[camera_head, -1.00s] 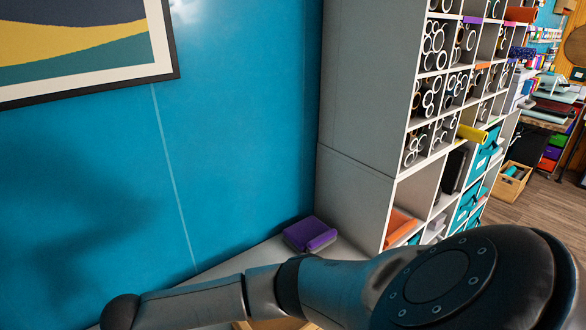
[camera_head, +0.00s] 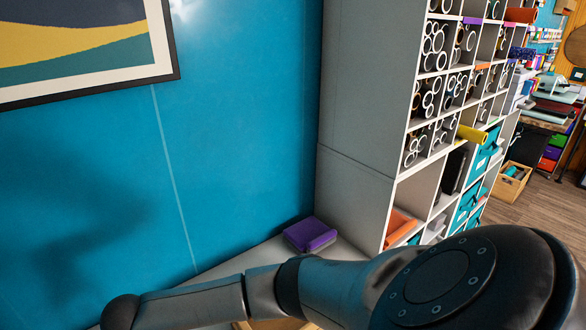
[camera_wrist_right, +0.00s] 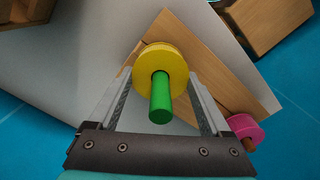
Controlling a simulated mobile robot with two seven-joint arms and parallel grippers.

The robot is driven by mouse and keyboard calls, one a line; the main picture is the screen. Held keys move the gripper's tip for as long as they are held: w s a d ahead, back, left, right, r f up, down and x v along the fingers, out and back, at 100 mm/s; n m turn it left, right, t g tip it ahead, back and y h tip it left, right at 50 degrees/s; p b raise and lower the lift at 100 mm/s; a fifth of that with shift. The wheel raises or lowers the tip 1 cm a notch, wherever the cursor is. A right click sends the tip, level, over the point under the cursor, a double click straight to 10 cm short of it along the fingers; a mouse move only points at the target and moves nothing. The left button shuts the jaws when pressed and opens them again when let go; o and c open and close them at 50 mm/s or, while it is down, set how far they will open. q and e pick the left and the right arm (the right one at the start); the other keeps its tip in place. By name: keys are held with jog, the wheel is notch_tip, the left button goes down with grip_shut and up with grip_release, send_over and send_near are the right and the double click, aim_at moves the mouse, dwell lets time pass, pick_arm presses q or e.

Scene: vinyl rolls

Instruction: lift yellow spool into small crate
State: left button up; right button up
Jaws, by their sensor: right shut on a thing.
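The yellow spool (camera_wrist_right: 160,63), a round yellow disc with a green cylinder (camera_wrist_right: 160,97) sticking out toward the camera, is in the right wrist view. My right gripper (camera_wrist_right: 160,78) is shut on it, with one finger along each side of the disc. A wooden box (camera_wrist_right: 266,20) shows at the upper right and part of another wooden box (camera_wrist_right: 22,10) at the upper left. I cannot tell which is the small crate. My left gripper is in neither view.
A tan wooden board (camera_wrist_right: 215,72) lies below the spool on a pale surface (camera_wrist_right: 65,65), with a pink spool (camera_wrist_right: 246,127) near its right end. In the head view, a purple item (camera_head: 310,235) rests beside tall shelves (camera_head: 365,130); my arm crosses the bottom.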

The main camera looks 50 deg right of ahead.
jog(key=shift+r+p, duration=1.4)
jog(key=shift+p, duration=0.1)
jog(key=shift+r, duration=4.95)
